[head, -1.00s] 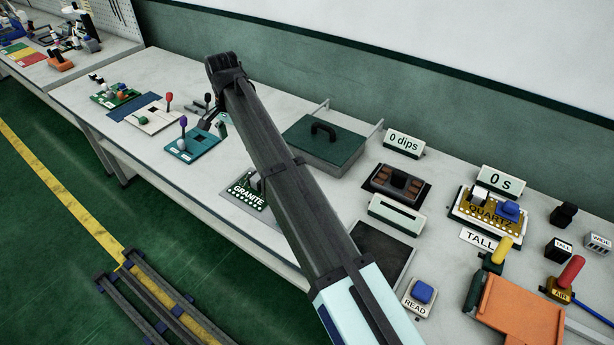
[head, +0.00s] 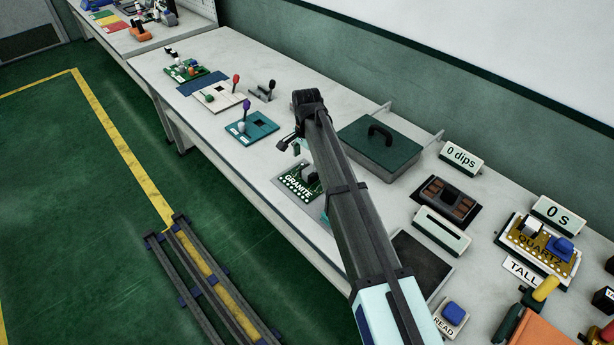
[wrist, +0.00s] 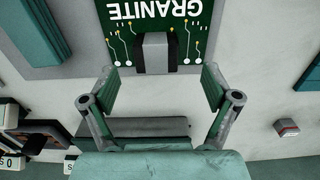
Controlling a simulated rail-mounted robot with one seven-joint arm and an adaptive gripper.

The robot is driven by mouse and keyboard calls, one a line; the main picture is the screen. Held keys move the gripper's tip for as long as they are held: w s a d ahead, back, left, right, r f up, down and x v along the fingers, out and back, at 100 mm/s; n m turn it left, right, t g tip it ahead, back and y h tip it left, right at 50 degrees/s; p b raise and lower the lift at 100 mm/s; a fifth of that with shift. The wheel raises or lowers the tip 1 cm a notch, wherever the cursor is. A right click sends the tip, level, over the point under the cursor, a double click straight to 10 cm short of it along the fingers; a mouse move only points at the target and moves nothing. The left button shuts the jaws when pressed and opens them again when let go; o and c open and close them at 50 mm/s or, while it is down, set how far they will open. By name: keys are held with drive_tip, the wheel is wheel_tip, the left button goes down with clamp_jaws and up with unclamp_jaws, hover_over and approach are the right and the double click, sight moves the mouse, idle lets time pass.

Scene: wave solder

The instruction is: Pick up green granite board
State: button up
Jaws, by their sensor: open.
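The green granite board (head: 292,186) lies on the bench near its front edge, with white lettering and a row of pale dots along one side; my arm covers part of it. In the wrist view the board (wrist: 122,40) is at the top, its lettering upside down, with a grey and black block (wrist: 156,52) standing on it. My gripper (wrist: 158,80) is open and empty, its two fingers spread to either side below the block in the picture. In the head view my gripper (head: 299,147) is small and partly hidden by the arm, close to the board.
A green lidded box (head: 378,150) with a handle stands behind the board. A teal plate with a purple-knobbed lever (head: 252,127) is to the left. A brown-blocked fixture (head: 446,199) and a quartz board (head: 540,240) are to the right.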

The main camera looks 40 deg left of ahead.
sight(307, 172)
drive_tip(key=shift+s+d+f+p, duration=0.1)
drive_tip(key=shift+d+f+p, duration=0.05)
drive_tip(key=shift+f+p, duration=0.4)
drive_tip(key=shift+s+d+f+p, duration=0.1)
drive_tip(key=shift+f+p, duration=0.55)
drive_tip(key=shift+f, duration=1.5)
drive_tip(key=c, duration=1.5)
